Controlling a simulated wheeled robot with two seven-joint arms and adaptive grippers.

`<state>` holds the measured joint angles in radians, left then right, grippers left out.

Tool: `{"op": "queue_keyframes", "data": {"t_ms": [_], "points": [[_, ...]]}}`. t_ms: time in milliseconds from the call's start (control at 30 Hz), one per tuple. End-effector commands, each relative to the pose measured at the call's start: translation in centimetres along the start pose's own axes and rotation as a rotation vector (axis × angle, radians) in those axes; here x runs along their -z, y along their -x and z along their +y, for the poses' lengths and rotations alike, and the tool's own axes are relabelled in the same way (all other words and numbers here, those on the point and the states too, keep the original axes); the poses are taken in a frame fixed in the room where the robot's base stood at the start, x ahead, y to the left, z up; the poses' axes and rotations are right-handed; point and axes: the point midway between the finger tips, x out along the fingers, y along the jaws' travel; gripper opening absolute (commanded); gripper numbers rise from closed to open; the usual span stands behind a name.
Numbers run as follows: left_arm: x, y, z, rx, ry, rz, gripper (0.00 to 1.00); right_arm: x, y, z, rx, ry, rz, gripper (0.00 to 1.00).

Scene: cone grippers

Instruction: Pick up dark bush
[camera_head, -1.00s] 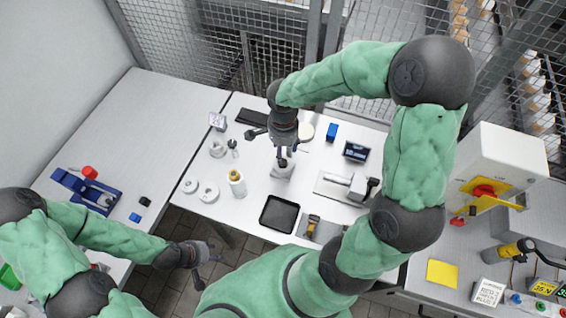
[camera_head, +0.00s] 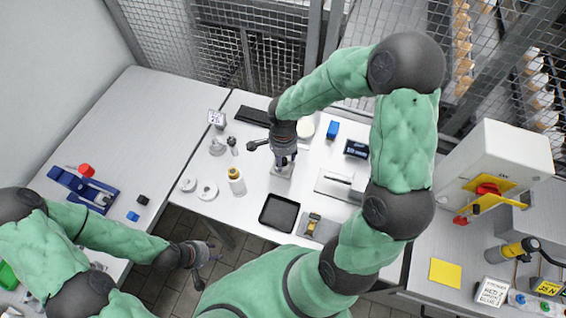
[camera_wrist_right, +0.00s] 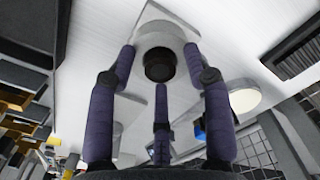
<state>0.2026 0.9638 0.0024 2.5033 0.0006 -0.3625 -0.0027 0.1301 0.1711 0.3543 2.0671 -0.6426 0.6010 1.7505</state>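The dark bush (camera_wrist_right: 159,64) is a short black cylinder on a pale rounded holder (camera_wrist_right: 163,28) in the right wrist view. In the head view the holder is a light block (camera_head: 281,172) on the middle table, and my right gripper hides the bush there. My right gripper (camera_head: 284,163) points down over the block. In the right wrist view its three fingers (camera_wrist_right: 159,72) are spread around the bush, with visible gaps beside it. My left gripper (camera_head: 213,254) is open and empty, off the table's front edge at the lower left.
A black tray (camera_head: 279,213) lies in front of the block. A yellow-topped bottle (camera_head: 236,182) and white rings (camera_head: 207,190) stand to the left. A blue box (camera_head: 332,130) and a dark display (camera_head: 356,149) are to the right. A wire mesh fence (camera_head: 200,45) runs behind.

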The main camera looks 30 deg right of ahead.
Motion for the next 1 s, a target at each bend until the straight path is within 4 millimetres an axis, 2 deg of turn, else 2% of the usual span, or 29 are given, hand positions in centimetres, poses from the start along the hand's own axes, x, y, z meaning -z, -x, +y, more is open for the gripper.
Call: {"op": "queue_keyframes", "data": {"t_ms": [33,133,467,633,833,1000], "points": [[0.0,0.0,0.0,0.000,0.000,0.000,0.40,0.0,0.0,0.0,0.000,0.000,0.000,0.28],[0.0,0.0,0.0,0.000,0.000,0.000,0.40,0.0,0.0,0.0,0.000,0.000,0.000,0.00],[0.0,0.0,0.0,0.000,0.000,0.000,0.40,0.0,0.1,0.0,0.000,0.000,0.000,0.00],[0.0,0.2,0.1,0.000,0.000,0.000,0.40,0.0,0.8,-0.1,0.001,0.000,0.002,0.00],[0.0,0.8,0.3,0.000,0.000,0.000,0.40,0.0,3.2,-0.1,0.004,0.001,0.003,0.00],[0.0,1.2,0.4,0.000,0.000,0.000,0.40,-1.1,5.5,1.4,0.004,0.002,0.002,0.00]]}}
